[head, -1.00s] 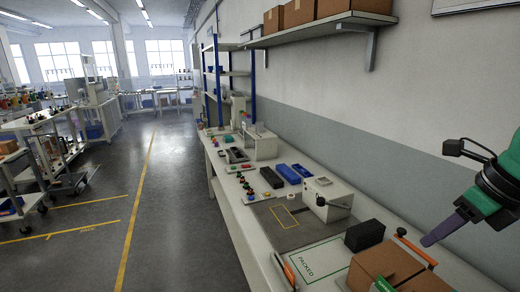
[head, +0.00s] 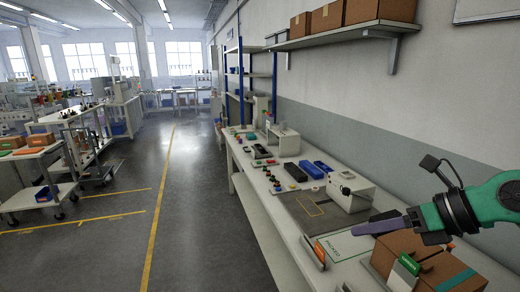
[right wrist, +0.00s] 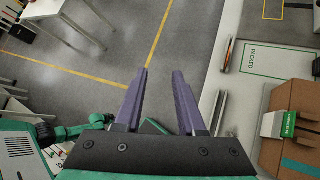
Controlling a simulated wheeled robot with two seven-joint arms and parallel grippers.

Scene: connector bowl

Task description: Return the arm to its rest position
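My right gripper (head: 368,227) has purple fingers on a green arm that comes in from the right in the head view. Its fingers point left, above the bench near the open cardboard box. In the right wrist view the two fingers of this gripper (right wrist: 161,78) stand apart with only floor seen between them, so it is open and empty. My left gripper does not show in the head view, and I cannot make it out in the right wrist view.
A long bench (head: 262,209) runs along the wall with a white machine (head: 349,191), blue bins (head: 312,170) and a cardboard box (head: 398,252) on it. A wall shelf (head: 340,31) holds boxes above. The floor (head: 205,210) left of the bench is clear.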

